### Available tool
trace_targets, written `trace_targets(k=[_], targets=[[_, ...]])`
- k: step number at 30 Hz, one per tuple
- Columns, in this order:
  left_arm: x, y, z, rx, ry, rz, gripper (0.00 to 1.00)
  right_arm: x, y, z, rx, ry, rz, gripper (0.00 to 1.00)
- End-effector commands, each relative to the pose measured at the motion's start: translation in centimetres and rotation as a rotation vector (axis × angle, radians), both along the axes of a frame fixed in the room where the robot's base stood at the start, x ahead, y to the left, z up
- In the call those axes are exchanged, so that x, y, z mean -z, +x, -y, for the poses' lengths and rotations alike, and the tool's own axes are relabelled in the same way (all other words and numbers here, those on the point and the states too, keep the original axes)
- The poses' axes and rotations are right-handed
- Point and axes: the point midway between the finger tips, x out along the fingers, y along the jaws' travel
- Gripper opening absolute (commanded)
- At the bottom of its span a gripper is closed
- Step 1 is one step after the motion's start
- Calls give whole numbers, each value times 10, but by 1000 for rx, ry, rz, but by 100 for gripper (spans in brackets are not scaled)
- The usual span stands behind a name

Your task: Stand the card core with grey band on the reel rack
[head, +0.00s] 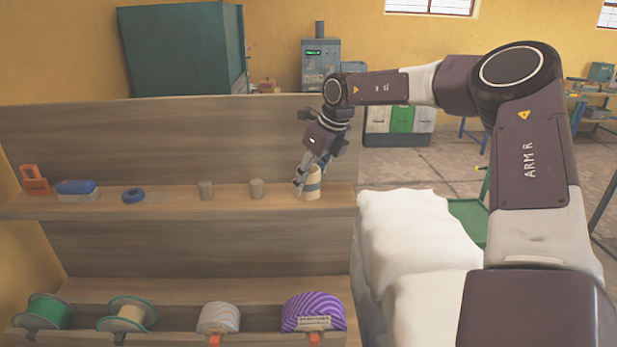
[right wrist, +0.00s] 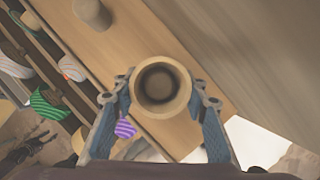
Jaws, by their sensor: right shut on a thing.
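The card core (head: 313,187) is a beige upright cylinder with a grey band near its top, at the right end of the wooden rack's upper shelf (head: 225,202). My right gripper (head: 311,174) is shut on it from above, with a finger on each side. In the right wrist view the core (right wrist: 160,113) shows as an open round tube between the fingers. Its base is at the shelf; I cannot tell whether it touches. My left gripper is not in view.
Several reels, one purple-striped (head: 314,311), sit below. White sacks (head: 415,230) lie at right.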

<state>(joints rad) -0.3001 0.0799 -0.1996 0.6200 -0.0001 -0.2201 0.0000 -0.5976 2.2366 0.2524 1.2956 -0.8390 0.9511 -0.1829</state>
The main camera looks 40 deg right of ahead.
Motion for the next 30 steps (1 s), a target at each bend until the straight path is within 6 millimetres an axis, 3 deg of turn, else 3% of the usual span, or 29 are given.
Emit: trace_targets(k=[8,9,13,23,30], targets=[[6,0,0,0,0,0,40,4,0,0,0,0,0,17],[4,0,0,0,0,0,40,3,0,0,0,0,0,44],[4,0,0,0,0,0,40,3,0,0,0,0,0,58],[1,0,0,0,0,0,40,0,0,0,0,0,0,58],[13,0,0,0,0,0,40,-23,-9,1,-1,-1,6,58]])
